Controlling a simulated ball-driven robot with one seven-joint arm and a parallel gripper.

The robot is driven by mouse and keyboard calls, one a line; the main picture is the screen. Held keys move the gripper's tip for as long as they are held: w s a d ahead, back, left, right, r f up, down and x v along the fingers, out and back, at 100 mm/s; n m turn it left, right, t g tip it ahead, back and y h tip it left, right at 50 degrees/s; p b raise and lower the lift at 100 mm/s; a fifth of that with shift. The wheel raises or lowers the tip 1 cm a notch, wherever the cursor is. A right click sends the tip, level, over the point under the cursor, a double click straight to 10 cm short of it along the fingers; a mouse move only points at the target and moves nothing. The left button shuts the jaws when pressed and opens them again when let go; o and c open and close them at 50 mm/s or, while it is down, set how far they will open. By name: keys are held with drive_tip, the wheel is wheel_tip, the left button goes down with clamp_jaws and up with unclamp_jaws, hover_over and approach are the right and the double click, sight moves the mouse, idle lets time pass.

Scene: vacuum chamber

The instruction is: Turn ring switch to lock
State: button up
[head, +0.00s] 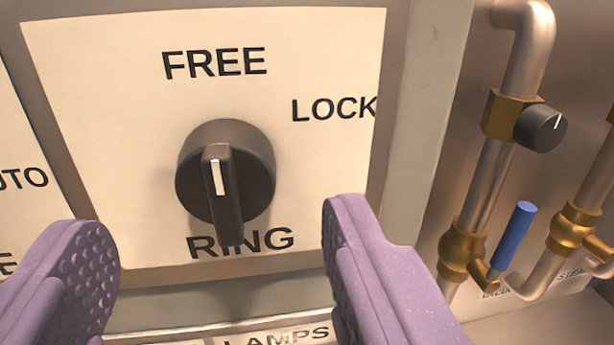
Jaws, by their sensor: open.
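The ring switch (228,180) is a black rotary knob with a raised grip bar and a white pointer line. It sits on a cream plate (130,130) marked FREE above, LOCK at upper right and RING below. The white line points up toward FREE, slightly left of vertical. My gripper (215,235) shows as two purple textured fingers, spread open and empty. One finger is at lower left and one at lower right of the knob. Neither finger appears to touch the knob.
To the right stand metal pipes with brass fittings, a small black knob (541,128) and a blue-handled valve (514,236). Another cream plate (25,180) with partly cut-off lettering is at the left. A LAMPS label (275,337) shows below.

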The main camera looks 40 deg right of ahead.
sight(221, 202)
drive_tip(key=x, duration=0.4)
drive_tip(key=shift+d, duration=0.1)
drive_tip(key=shift+c, duration=0.5)
drive_tip(key=c, duration=0.9)
drive_tip(key=shift+b, duration=0.3)
